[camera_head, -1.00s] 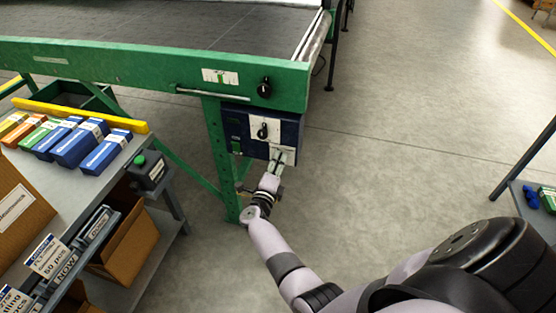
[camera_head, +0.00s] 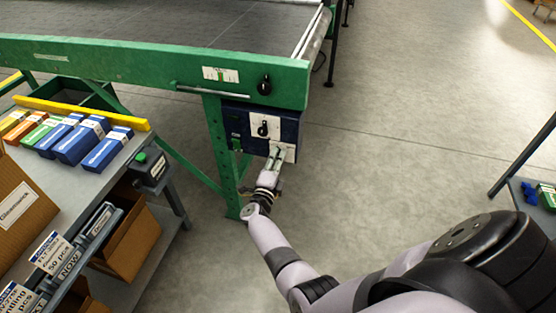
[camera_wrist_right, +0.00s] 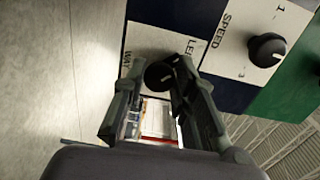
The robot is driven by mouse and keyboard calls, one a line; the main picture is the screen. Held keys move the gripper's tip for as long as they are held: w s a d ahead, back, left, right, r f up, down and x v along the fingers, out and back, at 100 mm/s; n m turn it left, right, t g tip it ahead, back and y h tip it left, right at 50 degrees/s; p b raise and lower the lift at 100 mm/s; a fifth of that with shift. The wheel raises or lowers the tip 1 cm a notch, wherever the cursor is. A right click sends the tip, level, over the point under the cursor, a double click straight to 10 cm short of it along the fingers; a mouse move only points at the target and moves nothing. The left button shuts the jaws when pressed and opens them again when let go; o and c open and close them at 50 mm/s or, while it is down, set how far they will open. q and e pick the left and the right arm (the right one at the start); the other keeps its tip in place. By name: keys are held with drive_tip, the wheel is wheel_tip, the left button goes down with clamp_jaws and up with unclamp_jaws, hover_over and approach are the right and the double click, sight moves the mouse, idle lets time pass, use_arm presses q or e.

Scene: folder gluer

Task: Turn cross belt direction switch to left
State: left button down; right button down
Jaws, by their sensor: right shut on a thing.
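The control box (camera_head: 238,120) is dark blue and hangs under the green conveyor frame. Its lower white plate (camera_head: 290,150) carries a black knob (camera_wrist_right: 158,76), seen in the right wrist view with partly hidden lettering that seems to read "LEFT" and "WAY". My right gripper (camera_head: 279,153) is at this plate, and in the right wrist view its two fingers (camera_wrist_right: 150,85) stand on either side of the knob, shut on it. The knob's pointer direction is hard to tell. My left gripper is not in view.
A second black knob on a "SPEED" plate (camera_wrist_right: 262,52) sits beside it, also visible in the head view (camera_head: 263,128). Another black knob (camera_head: 264,85) is on the green frame (camera_head: 150,67). A grey bench with small boxes (camera_head: 80,142) stands left.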

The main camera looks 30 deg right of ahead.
drive_tip(key=c, duration=1.3)
unclamp_jaws()
